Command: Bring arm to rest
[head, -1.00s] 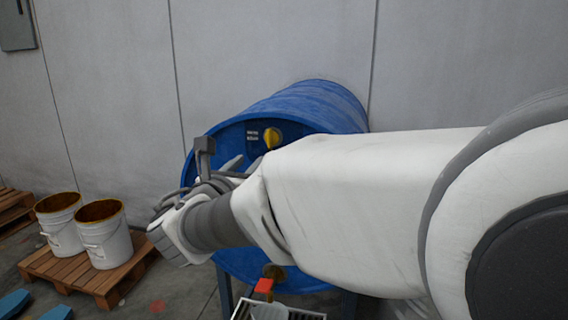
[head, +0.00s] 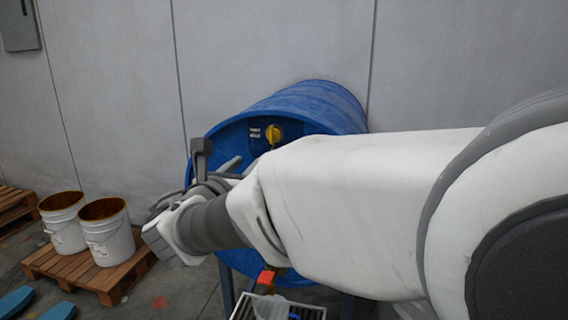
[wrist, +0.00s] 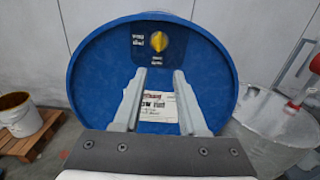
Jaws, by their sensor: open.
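My gripper (wrist: 160,74) is open and empty in the wrist view, its two grey fingers apart in front of the blue drum's face. In the head view my arm stretches leftward across the drum, and the gripper (head: 230,164) is partly hidden behind my wrist. The blue drum (head: 300,105) lies on its side on a stand against the wall. Its round end also shows in the wrist view (wrist: 100,75), with a yellow knob (wrist: 158,42) and a white label (wrist: 158,104) between the fingers. I cannot see the fingers touching the drum.
Two white buckets (head: 108,240) with brown rims stand on a wooden pallet (head: 85,270) at left. Below the drum are a red-handled tap (head: 266,278) and a clear container (head: 270,306) over a grate. A translucent container (wrist: 275,125) is at right in the wrist view.

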